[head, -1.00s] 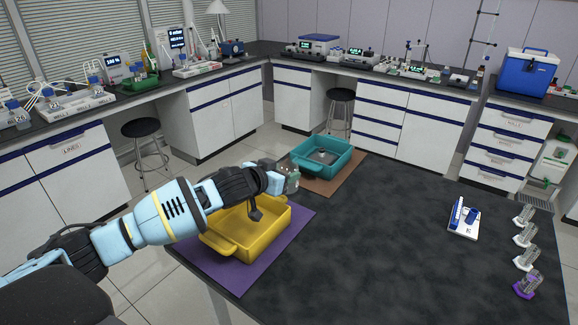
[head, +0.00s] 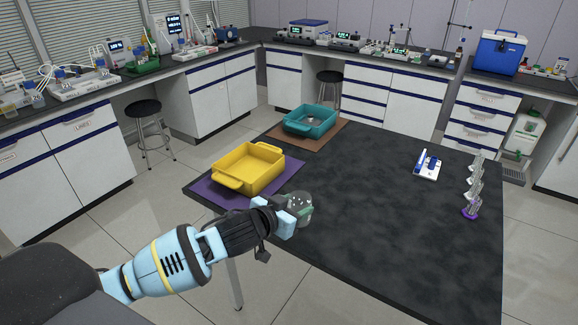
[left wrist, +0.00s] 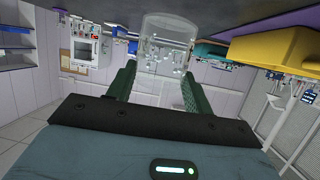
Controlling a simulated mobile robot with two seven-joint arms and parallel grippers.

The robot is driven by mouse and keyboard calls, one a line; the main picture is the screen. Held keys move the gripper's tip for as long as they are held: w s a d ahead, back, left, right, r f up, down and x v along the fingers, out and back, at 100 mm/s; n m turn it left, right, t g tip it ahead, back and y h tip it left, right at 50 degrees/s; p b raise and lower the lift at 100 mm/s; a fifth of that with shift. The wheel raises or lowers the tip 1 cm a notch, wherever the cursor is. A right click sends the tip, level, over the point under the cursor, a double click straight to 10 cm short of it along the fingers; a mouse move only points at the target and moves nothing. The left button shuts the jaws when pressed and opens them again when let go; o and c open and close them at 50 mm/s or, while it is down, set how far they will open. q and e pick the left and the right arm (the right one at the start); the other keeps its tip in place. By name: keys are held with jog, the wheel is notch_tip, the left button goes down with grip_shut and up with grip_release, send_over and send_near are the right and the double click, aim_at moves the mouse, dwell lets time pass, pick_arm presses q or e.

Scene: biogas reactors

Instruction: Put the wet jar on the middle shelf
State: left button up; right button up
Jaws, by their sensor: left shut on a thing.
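My left gripper (head: 290,212) is shut on a clear jar (head: 301,206), held above the near left edge of the dark table. In the left wrist view the jar (left wrist: 166,48) sits between the green fingers (left wrist: 157,88), with whitish drops or specks on its wall. A unit with blue-edged shelves (left wrist: 16,48) shows at the left of that view; I cannot tell whether it is the shelf of the task. My right gripper is not in view.
On the dark table (head: 370,215) stand a yellow tray (head: 232,182) on a purple mat (head: 205,190), a teal tray (head: 296,127) on a brown mat (head: 333,137), a blue-and-white rack (head: 428,165) and several small stands (head: 472,198). The table's middle is clear.

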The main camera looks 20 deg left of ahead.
pick_arm(q)
jog(key=s+f+n+y, duration=0.2)
jog(key=s+y, duration=0.1)
jog(key=s, duration=1.5)
jog(key=shift+s+d+f+n, duration=0.15)
jog(key=shift+d+f+n, duration=0.15)
jog(key=shift+d+n, duration=0.1)
